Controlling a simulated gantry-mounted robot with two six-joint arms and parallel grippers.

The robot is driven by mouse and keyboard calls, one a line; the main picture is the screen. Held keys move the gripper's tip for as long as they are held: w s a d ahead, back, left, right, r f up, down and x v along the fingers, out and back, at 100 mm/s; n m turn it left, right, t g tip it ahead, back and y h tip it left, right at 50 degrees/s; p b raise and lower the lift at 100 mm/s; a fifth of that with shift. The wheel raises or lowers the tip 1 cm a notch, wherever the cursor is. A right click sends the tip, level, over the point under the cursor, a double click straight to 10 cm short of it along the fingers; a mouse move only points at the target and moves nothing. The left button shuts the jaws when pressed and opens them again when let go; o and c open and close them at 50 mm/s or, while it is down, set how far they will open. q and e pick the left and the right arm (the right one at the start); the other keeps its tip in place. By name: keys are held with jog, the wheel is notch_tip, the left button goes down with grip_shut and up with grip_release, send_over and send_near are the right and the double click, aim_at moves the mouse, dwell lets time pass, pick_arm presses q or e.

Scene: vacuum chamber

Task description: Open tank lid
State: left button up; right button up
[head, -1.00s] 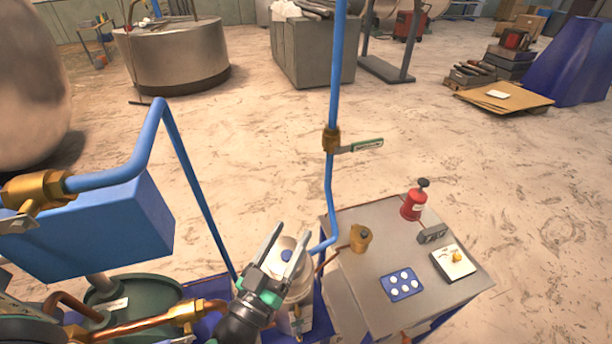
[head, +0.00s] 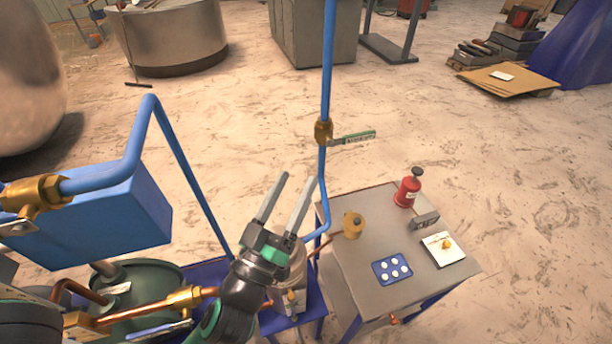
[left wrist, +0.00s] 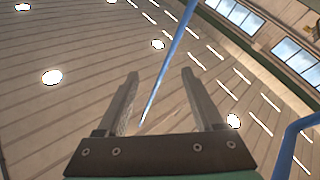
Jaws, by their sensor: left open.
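My left gripper (head: 297,180) is open and empty, its two grey fingers pointing up and away from me in the head view. In the left wrist view the open fingers (left wrist: 160,76) show only ceiling and a blue pipe beyond them. A small pale tank (head: 298,264) stands behind the gripper, and the gripper covers most of it. Its top is hidden, so I cannot tell how its lid sits. A dark green round tank (head: 160,280) is to the left, partly hidden by copper pipes. My right gripper is not in view.
A vertical blue pipe (head: 328,75) with a brass, green-handled valve (head: 323,131) rises just beyond the gripper. A blue box (head: 100,225) is at left.

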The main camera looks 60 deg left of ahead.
pick_arm(q)
jog(key=w+d+r+n+t, duration=0.2)
jog(key=r, duration=0.9)
jog(key=w+d+r+n+t, duration=0.2)
jog(key=r, duration=0.9)
jog(key=d+r+m+t+h, duration=0.5)
jog(key=d+r+m+h, duration=0.45)
jog(key=m+h, duration=0.55)
notch_tip(320, 180, up, 12)
jog(key=w+m+p, duration=0.1)
jog(key=p, duration=1.2)
jog(key=shift+r, duration=0.15)
